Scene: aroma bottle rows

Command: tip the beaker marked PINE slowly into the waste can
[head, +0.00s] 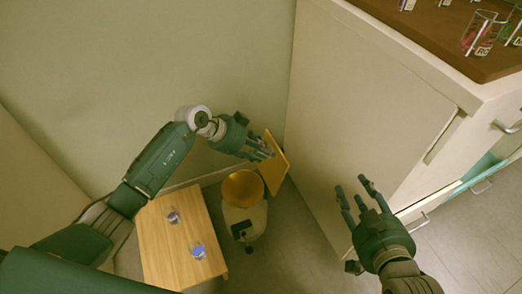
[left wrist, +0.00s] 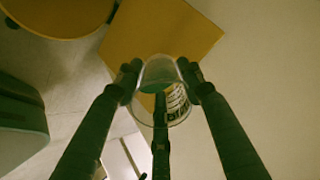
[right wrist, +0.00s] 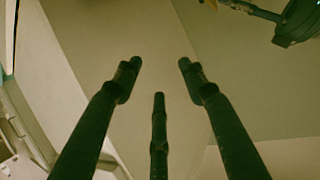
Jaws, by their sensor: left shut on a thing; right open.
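My left gripper (head: 268,152) is shut on a clear beaker (left wrist: 175,112), seen between its fingers in the left wrist view. The beaker carries a label with dark letters that I cannot read fully; a greenish patch shows at its far end. In the head view the fingers hide the beaker. The waste can (head: 243,215) is pale with an orange-yellow opening and stands on the floor below the left gripper. Its yellow lid (head: 275,165) is raised, close to the gripper; it also shows in the left wrist view (left wrist: 190,30). My right gripper (head: 357,190) is open and empty.
A low wooden table (head: 160,250) left of the can holds a clear beaker (head: 173,215) and one with blue contents (head: 198,250). A white cabinet (head: 370,100) stands right; its brown top (head: 440,40) bears several beakers. Floor beside the cabinet is clear.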

